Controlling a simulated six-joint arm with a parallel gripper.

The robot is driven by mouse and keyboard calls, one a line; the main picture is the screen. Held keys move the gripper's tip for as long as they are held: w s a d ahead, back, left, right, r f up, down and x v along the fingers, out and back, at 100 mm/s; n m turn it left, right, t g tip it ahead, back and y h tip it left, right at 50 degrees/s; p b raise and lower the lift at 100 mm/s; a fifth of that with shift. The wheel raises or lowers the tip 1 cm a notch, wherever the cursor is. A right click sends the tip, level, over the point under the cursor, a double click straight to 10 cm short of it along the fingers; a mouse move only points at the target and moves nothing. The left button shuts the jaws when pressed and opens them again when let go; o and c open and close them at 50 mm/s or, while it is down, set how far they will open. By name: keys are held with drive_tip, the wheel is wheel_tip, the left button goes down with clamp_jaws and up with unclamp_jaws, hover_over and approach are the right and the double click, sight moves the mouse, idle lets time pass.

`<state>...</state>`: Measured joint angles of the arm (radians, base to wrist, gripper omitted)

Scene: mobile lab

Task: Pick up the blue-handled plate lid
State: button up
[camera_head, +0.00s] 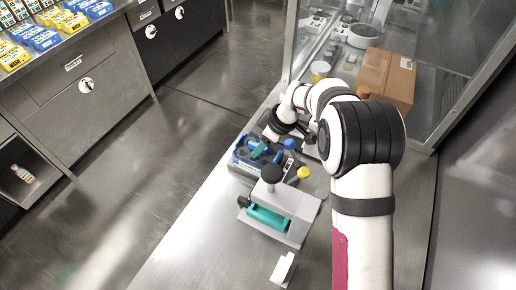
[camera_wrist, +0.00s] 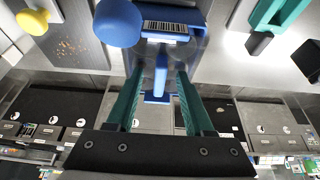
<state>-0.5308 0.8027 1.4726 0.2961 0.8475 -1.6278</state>
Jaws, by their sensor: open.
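In the wrist view the plate lid's blue handle (camera_wrist: 161,75) stands as a narrow upright fin between my gripper's teal fingers (camera_wrist: 158,88). A gap shows on each side of it. The fingers are apart and hold nothing. A clear sheet with a blue frame shows around the handle, but its edges are partly hidden. In the head view my gripper (camera_head: 260,151) is low over the blue and black device (camera_head: 243,165) on the bench. The arm and fingers hide much of the lid there.
A blue ball knob (camera_wrist: 118,22) and a barcode label are close to the fingers. A yellow knob (camera_head: 303,172) and a grey device with a black knob (camera_head: 272,173) and teal insert stand nearer. A cardboard box (camera_head: 386,78) stands behind the arm. The bench's left edge is near.

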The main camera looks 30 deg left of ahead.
clamp_jaws()
idle(0.3)
wheel_tip(320, 180, up, 10)
idle(0.4)
drive_tip(key=shift+r, duration=0.15)
drive_tip(key=shift+r, duration=1.9)
